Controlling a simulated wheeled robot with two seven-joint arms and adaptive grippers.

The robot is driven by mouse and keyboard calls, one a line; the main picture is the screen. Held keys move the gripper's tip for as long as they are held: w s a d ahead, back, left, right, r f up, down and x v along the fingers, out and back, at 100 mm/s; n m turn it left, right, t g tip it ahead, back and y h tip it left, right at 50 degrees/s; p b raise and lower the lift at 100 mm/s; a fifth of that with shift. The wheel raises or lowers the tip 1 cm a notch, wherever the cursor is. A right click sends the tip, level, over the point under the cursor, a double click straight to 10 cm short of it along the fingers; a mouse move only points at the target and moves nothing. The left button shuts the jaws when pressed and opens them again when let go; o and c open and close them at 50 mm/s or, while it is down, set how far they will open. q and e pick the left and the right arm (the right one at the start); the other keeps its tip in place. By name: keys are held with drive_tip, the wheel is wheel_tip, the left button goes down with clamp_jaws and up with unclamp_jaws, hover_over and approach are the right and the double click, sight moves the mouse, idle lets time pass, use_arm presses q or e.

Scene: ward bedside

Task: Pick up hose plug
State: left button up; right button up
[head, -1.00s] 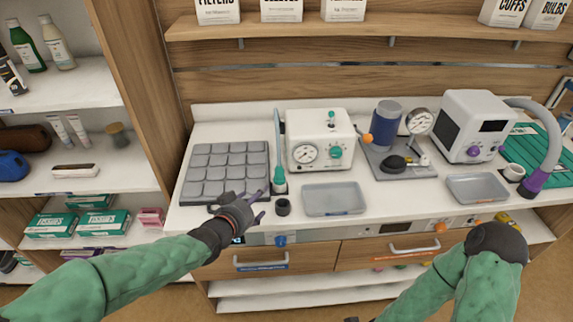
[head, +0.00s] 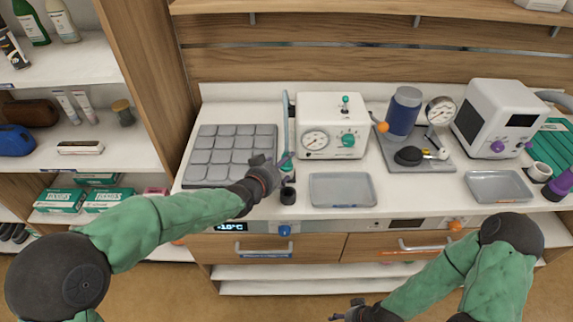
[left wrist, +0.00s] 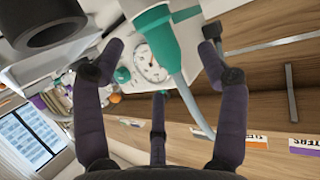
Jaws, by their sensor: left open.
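The hose plug is teal, with a pale blue hose (head: 286,108) rising from it, left of the white gauge machine. In the left wrist view the teal plug (left wrist: 153,18) and hose (left wrist: 183,88) lie between my spread fingers. My left gripper (head: 284,163) is open beside the plug, its fingers around the hose area; no grip on it shows. In the head view the gripper partly hides the plug. My right gripper (head: 340,314) is low at the bottom edge, below the counter, its fingers partly cut off.
A black ring-shaped cup (head: 288,196) stands just in front of the plug. The white gauge machine (head: 331,125) is right of it, a grey tray (head: 342,190) to the front right, and a grey tiled pad (head: 226,152) to the left. Drawers are below.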

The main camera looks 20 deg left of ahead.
sight(287, 163)
use_arm(q)
drive_tip(key=x, duration=0.3)
drive_tip(key=shift+w+d+f+b, duration=0.1)
drive_tip(key=shift+d+f+b, duration=0.05)
drive_tip(key=shift+f+b, duration=0.2)
